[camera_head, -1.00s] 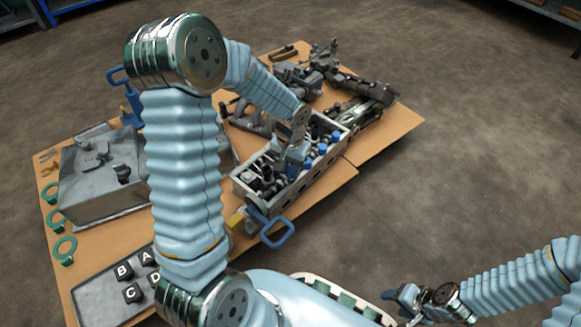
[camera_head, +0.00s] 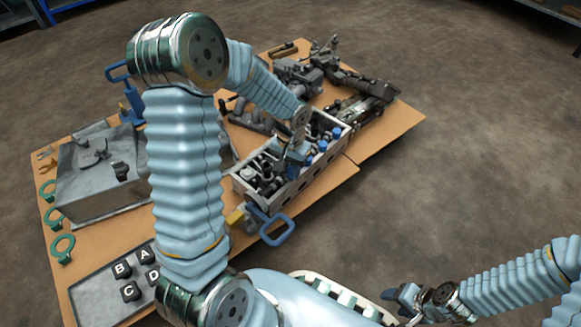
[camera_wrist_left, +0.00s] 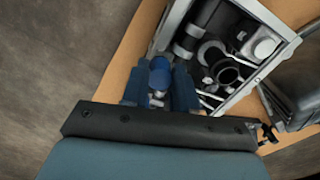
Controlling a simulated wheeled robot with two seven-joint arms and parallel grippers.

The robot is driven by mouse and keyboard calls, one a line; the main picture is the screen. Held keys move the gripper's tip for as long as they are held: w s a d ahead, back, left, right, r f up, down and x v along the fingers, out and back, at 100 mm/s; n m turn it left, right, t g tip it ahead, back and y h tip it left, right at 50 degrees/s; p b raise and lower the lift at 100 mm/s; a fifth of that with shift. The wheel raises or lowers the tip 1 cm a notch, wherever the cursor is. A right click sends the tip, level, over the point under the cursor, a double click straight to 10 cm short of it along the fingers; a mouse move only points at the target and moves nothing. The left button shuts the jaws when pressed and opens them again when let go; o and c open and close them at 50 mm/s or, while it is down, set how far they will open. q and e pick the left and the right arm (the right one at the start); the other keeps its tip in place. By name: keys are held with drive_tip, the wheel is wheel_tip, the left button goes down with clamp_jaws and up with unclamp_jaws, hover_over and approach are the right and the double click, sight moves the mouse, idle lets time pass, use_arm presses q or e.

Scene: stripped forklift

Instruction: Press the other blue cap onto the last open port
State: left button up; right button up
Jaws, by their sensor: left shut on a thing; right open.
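My left gripper (camera_head: 292,160) reaches down at the grey crate (camera_head: 308,181) in the head view. In the left wrist view its two blue fingers (camera_wrist_left: 160,88) are shut on a blue cap (camera_wrist_left: 160,76). Several blue caps show at the crate's right part in the head view, one of them near its far right end (camera_head: 336,133). Whether the held cap touches a port is hidden by the gripper. An open dark round port (camera_wrist_left: 226,72) shows inside the crate in the left wrist view. My right gripper (camera_head: 392,294) is open and empty at the lower right, away from the table.
The crate stands on a brown table top (camera_head: 335,180). A blue-handled tool (camera_head: 275,229) lies before it. Dark machine parts (camera_head: 365,88) lie behind. A grey metal box (camera_head: 100,180), green rings (camera_head: 62,248) and a lettered tray (camera_head: 95,300) are at the left.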

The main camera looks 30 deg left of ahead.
use_arm(q)
drive_tip(key=shift+f+b, duration=0.5)
drive_tip(key=shift+f, duration=0.15)
idle(2.0)
drive_tip(key=o, duration=1.1)
